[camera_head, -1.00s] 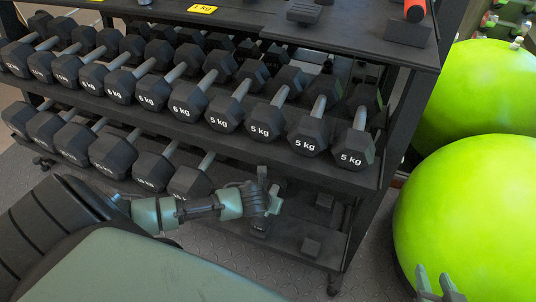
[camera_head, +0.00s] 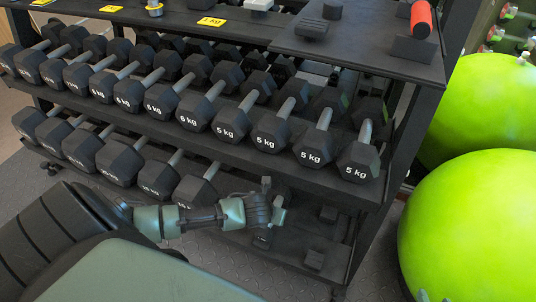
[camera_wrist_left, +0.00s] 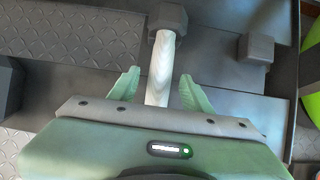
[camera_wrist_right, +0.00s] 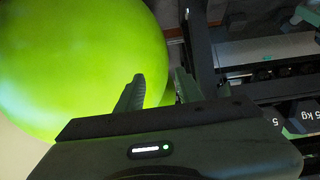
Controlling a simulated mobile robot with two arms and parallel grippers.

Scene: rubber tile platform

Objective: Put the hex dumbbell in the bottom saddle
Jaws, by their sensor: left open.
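The hex dumbbell (camera_wrist_left: 162,70) stands out in the left wrist view by its pale handle and dark hexagonal head. My left gripper (camera_wrist_left: 159,75) is open, with one finger on each side of the handle; contact is not clear. In the head view, the left gripper (camera_head: 276,212) is at the bottom shelf, and a dark dumbbell end (camera_head: 262,239) shows just below it. Small dark saddle blocks (camera_head: 314,260) stand on the bare shelf to its right; one also shows in the left wrist view (camera_wrist_left: 256,48). My right gripper (camera_wrist_right: 158,85) is open and empty.
Rows of hex dumbbells (camera_head: 226,122) fill the middle shelf above the left arm, and several (camera_head: 119,162) stand on the shelf to its left. A rack upright (camera_head: 385,200) bounds the right. Green balls (camera_head: 470,225) sit beyond it, near the right gripper.

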